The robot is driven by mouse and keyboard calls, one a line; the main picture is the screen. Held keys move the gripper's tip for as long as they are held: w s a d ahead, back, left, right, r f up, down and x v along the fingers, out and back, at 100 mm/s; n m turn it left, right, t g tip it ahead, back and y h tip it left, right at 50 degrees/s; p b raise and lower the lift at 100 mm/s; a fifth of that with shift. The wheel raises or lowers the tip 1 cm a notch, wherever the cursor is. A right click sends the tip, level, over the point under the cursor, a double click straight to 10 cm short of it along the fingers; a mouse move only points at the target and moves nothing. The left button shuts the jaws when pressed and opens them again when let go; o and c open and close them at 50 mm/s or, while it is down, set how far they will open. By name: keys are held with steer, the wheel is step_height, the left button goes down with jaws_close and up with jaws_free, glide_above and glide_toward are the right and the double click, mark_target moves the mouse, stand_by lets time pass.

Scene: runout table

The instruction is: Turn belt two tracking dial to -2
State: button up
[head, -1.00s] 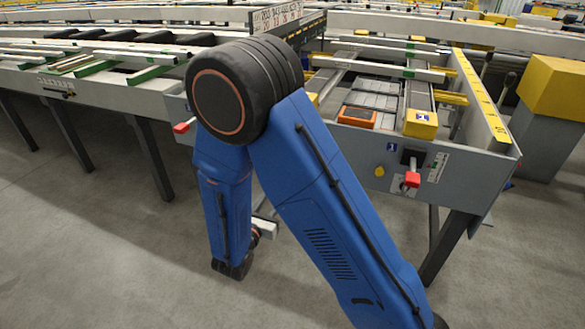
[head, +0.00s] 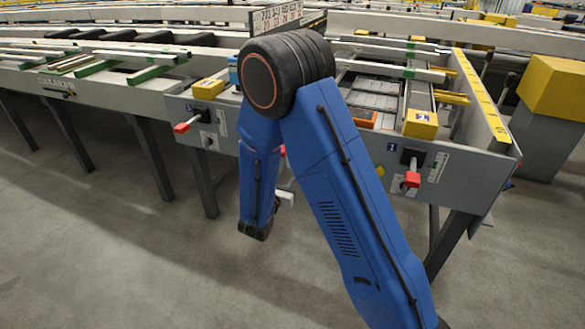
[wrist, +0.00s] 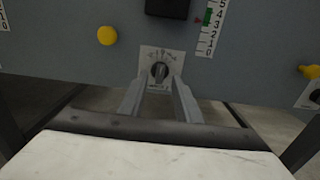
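A dark round dial (wrist: 159,72) sits on a white scale plate (wrist: 148,53) on the grey panel, in the middle of the wrist view. Its marks are too small to read, and I cannot tell its setting or which belt it belongs to. My gripper (wrist: 160,80) is open, with one finger on each side of the lower part of the dial in the picture. Whether the fingers touch the knob cannot be told. In the head view my blue arm hides the dial and most of the gripper. A second dial (wrist: 316,96) shows at the right edge of the wrist view.
A yellow button (wrist: 107,35) is up and left of the dial. A black box (wrist: 168,6) and a numbered scale (wrist: 213,24) are above it. In the head view, red-handled levers (head: 187,125) and (head: 412,178) stick out from the panel front. The floor before the table is clear.

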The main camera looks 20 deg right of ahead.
steer(key=shift+x, duration=1.95)
jaws_close()
